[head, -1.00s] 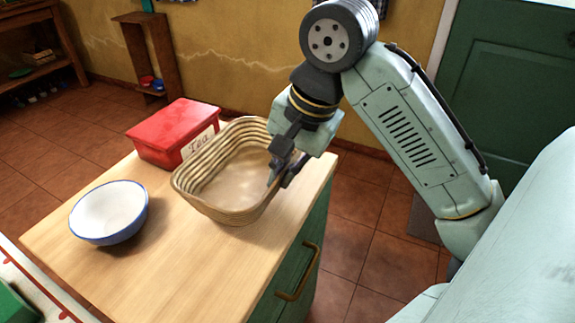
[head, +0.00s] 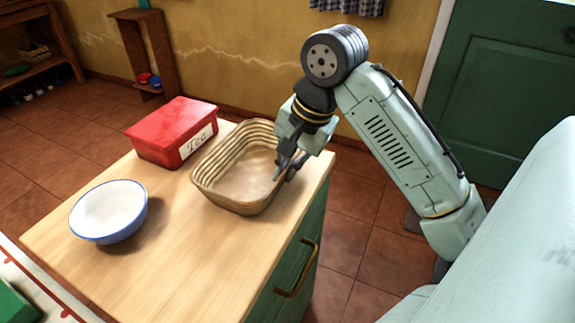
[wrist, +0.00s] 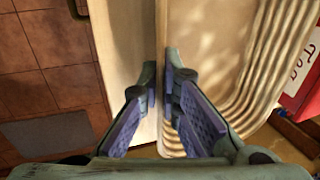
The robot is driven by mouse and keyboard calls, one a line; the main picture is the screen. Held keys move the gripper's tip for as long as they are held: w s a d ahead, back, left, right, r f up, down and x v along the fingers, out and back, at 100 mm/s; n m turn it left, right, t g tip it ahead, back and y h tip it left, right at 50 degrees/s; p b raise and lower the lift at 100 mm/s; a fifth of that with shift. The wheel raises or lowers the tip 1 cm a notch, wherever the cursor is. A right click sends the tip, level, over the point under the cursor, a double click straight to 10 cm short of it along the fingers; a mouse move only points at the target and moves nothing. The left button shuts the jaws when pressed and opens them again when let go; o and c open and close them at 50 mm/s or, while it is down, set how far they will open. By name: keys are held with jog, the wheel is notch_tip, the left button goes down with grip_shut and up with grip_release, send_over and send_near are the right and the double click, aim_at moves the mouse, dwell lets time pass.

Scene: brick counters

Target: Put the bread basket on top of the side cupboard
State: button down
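The bread basket (head: 212,190) is a tan, ribbed, rounded rectangular basket, empty and upright. It is over the right back part of the wooden top of the side cupboard (head: 150,270), and its base appears to be on or very close to the wood. My gripper (head: 283,172) is at the basket's right side, pointing down. In the wrist view, the fingers (wrist: 161,72) are close together on either side of the basket's wall (wrist: 250,65), one inside and one outside, pinching it. The cupboard has a green front with a brass handle.
A red tea tin (head: 160,137) stands just left of the basket, with a narrow gap. A white bowl with a blue rim (head: 107,212) stands at the left front. The front middle of the top is clear. The right edge is close to my gripper.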

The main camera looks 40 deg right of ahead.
jog(key=c, duration=1.8)
grip_release()
jog(key=v, duration=1.2)
jog(key=shift+r, duration=0.1)
